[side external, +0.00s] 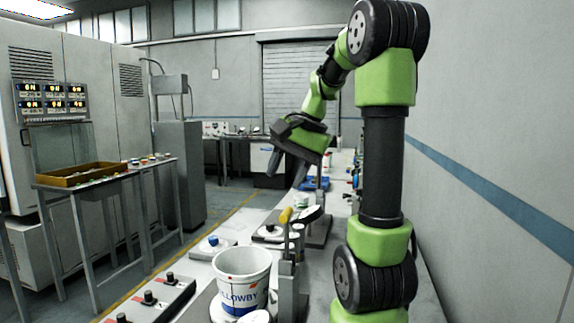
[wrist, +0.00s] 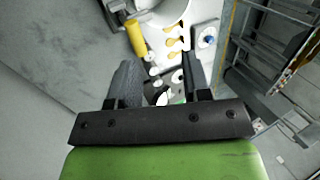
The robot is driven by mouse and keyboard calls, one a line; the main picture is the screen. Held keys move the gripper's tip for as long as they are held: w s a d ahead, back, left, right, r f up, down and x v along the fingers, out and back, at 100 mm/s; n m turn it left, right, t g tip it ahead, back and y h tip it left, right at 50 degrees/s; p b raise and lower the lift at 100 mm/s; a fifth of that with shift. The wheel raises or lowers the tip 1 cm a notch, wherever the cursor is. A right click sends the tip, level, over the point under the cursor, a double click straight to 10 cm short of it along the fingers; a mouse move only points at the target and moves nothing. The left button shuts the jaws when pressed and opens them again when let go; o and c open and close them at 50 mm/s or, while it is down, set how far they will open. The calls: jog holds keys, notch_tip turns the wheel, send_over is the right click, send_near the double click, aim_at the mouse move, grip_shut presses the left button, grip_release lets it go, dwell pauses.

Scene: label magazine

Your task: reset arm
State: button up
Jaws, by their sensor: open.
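My gripper (side external: 286,172) hangs over the far part of the work table, with its two fingers apart and pointing down. In the wrist view, my gripper (wrist: 160,62) shows a clear gap between its dark fingers, and I see nothing held there. A white bucket (side external: 240,275) with part of a blue name on it stands upright at the near end, well apart from the gripper. A yellow handle (side external: 286,215) sticks up behind it; a yellow handle also shows in the wrist view (wrist: 136,38).
A control box with a blue knob (side external: 213,246) and a box with several black knobs (side external: 150,297) lie along the table's left side. A side bench holds a brown tray (side external: 80,175). A wall (side external: 490,130) stands at right. The air around the gripper looks free.

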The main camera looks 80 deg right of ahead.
jog(key=shift+r, duration=0.9)
jog(key=a+f+n+t+y, duration=0.2)
jog(key=a+n, duration=1.2)
jog(key=a, duration=0.7)
jog(key=shift+s+a+f, duration=0.25)
jog(key=shift+s+f, duration=0.2)
